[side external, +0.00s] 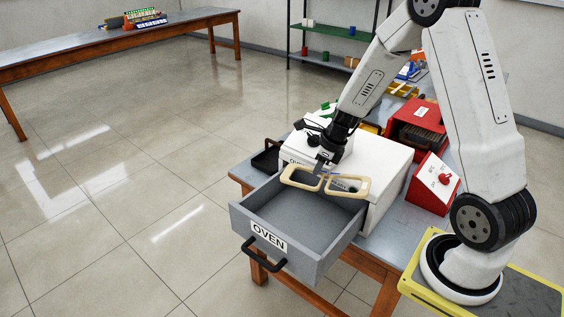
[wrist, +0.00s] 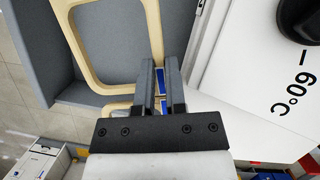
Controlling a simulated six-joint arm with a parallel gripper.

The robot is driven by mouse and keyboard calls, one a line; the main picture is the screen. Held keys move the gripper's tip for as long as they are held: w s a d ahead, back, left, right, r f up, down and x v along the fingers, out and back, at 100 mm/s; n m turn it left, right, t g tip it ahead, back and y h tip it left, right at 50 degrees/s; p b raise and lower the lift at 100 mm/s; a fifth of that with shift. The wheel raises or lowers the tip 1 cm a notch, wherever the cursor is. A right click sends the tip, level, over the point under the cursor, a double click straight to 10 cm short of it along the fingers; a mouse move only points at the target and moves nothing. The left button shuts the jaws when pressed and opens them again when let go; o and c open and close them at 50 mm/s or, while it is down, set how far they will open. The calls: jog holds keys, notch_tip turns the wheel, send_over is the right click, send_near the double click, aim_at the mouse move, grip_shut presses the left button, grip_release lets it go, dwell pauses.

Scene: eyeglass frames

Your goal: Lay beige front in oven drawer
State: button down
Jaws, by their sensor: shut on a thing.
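The beige eyeglass front (side external: 345,186) is held in my gripper (side external: 323,172), above the back part of the open oven drawer. In the wrist view the fingers (wrist: 160,75) are shut on the beige front (wrist: 105,91) near its bridge, and one lens opening shows the grey drawer behind it. The grey oven drawer (side external: 263,236), labelled OVEN, is pulled out of the white oven (side external: 380,160). The part of the drawer floor that shows is bare. In the wrist view the drawer (wrist: 55,60) lies below the front. Whether the front touches the drawer's wall I cannot tell.
A red box with a sloped white panel (side external: 435,184) and a larger red machine (side external: 413,124) stand right of the oven on the table. A dark tray (side external: 267,158) is left of the oven. The drawer's black handle (side external: 264,255) sticks out over the floor.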

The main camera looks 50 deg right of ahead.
jog(key=shift+w+a+f+m+h, duration=0.6)
jog(key=shift+w+a+f+m, duration=0.75)
jog(key=shift+m, duration=0.35)
jog(key=shift+w+r, duration=0.1)
send_over(300, 210)
jog(key=shift+s+f, duration=0.2)
jog(key=shift+f, duration=1.5)
jog(key=shift+s+f, duration=0.15)
jog(key=shift+f, duration=1.5)
jog(key=shift+f, duration=2.6)
jog(key=c, duration=0.6)
grip_release()
jog(key=shift+r, duration=0.2)
